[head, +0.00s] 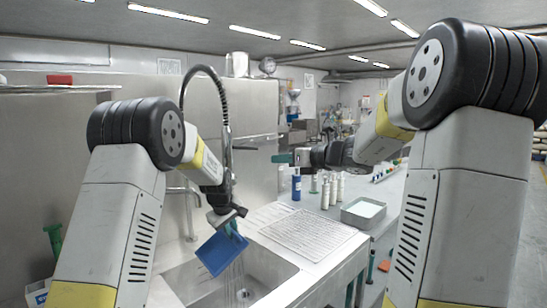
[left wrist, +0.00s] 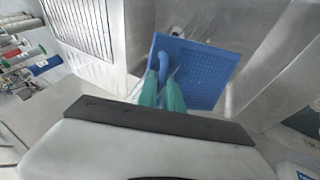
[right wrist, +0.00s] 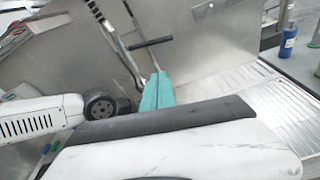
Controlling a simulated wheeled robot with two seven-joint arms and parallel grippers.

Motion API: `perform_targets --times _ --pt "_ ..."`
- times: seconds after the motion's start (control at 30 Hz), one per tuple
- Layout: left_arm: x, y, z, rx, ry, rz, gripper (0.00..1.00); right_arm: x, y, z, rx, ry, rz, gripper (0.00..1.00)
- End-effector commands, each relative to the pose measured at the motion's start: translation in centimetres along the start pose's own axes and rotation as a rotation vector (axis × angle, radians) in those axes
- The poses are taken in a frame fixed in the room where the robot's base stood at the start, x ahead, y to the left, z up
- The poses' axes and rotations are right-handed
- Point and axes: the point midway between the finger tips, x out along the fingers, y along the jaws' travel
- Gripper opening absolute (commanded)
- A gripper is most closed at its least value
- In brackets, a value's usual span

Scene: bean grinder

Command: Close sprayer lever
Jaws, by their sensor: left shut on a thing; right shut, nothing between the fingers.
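The sprayer hangs on a black coiled hose (head: 212,78) above the sink (head: 268,270); the hose also shows in the right wrist view (right wrist: 112,40). A dark bar, seemingly the sprayer lever (right wrist: 150,43), sticks out sideways just beyond my right fingertips. Whether they touch it, I cannot tell. My right gripper (head: 282,158) is shut and empty, with its green fingers together in the right wrist view (right wrist: 157,90). My left gripper (left wrist: 163,88) is shut on the handle of a blue flat tool (left wrist: 200,72), held tilted over the sink (head: 222,250). Thin water streams show below it.
A ribbed drainboard (head: 310,232) lies right of the sink. A blue bottle (head: 296,188), several pale bottles (head: 333,190) and a metal tray (head: 364,212) stand on the counter behind. A steel faucet pipe (head: 188,212) rises at the sink's left.

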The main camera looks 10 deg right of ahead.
Motion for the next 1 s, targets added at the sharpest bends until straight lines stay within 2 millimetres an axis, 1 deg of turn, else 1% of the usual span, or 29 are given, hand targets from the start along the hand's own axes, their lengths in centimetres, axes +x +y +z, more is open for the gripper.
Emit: perform_targets --times 0.03,0.3,0.4,0.5,0.67,1.0 --pt "0.0 0.0 0.0 0.0 0.001 0.001 0.0 1.1 0.1 -0.1 0.001 0.003 0.003 0.0" --pt "0.0 0.0 0.0 0.0 0.001 0.001 0.0 7.0 0.1 -0.1 -0.001 0.002 0.004 0.0" --pt "0.0 0.0 0.0 0.0 0.001 0.001 0.0 8.8 0.1 0.1 -0.003 0.001 0.002 0.0" --pt "0.0 0.0 0.0 0.0 0.001 0.001 0.0 9.7 0.1 1.5 -0.006 -0.001 0.002 0.0" --pt "0.0 0.0 0.0 0.0 0.001 0.001 0.0 10.8 0.1 2.5 -0.005 0.0 0.001 0.0" --pt "0.0 0.0 0.0 0.0 0.001 0.001 0.0 11.0 0.0 2.8 -0.003 0.001 0.0 0.0"
